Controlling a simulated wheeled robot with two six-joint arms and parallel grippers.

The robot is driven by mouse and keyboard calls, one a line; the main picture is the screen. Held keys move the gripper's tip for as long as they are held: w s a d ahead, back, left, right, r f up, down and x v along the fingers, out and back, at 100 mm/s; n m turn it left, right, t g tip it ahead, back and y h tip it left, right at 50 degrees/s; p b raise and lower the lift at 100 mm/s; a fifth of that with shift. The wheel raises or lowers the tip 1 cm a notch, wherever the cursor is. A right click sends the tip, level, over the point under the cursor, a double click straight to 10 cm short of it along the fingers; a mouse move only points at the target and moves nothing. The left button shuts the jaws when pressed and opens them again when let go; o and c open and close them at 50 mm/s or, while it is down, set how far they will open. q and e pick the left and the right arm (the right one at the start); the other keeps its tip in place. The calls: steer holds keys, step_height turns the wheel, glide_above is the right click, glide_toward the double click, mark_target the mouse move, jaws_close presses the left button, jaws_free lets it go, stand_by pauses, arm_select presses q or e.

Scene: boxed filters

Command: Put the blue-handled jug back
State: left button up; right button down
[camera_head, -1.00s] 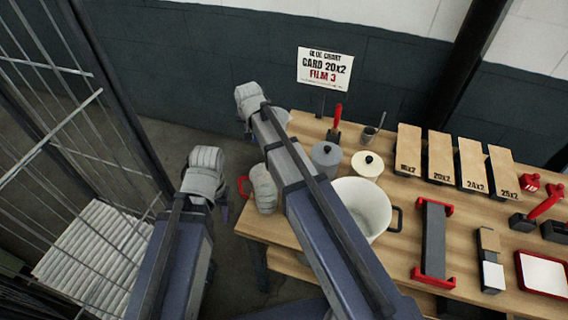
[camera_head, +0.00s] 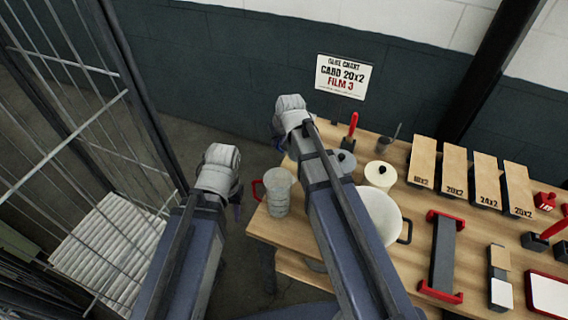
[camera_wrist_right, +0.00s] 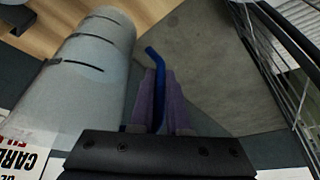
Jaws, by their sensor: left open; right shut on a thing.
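The blue-handled jug is a grey see-through cylinder (camera_wrist_right: 80,80) with dark marks, at the left of the right wrist view. Its blue handle (camera_wrist_right: 159,90) stands between the purple fingers of my right gripper (camera_wrist_right: 157,105), which is shut on it. In the head view my right gripper (camera_head: 281,138) is at the table's far left corner; the held jug is hidden there behind my arm. My left gripper (camera_head: 236,203) is open and empty, off the table's left edge. A red-handled jug (camera_head: 279,192) stands at the table's left end, right of it.
The wooden table (camera_head: 403,262) holds a white bowl (camera_head: 380,212), lidded pots (camera_head: 380,175), a red-handled tool (camera_head: 351,130) and several labelled boards (camera_head: 454,170). A wire cage (camera_head: 75,120) stands left. A sign (camera_head: 343,77) hangs on the wall behind.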

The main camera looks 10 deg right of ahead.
step_height(320, 180, down, 9)
steer(key=b, duration=0.7)
steer(key=shift+r+b, duration=0.2)
steer(key=shift+b, duration=0.15)
steer(key=shift+f, duration=0.15)
steer(key=c, duration=0.9)
jaws_free()
steer(key=p+v, duration=1.1)
steer(key=v, duration=0.1)
steer(key=shift+r, duration=0.2)
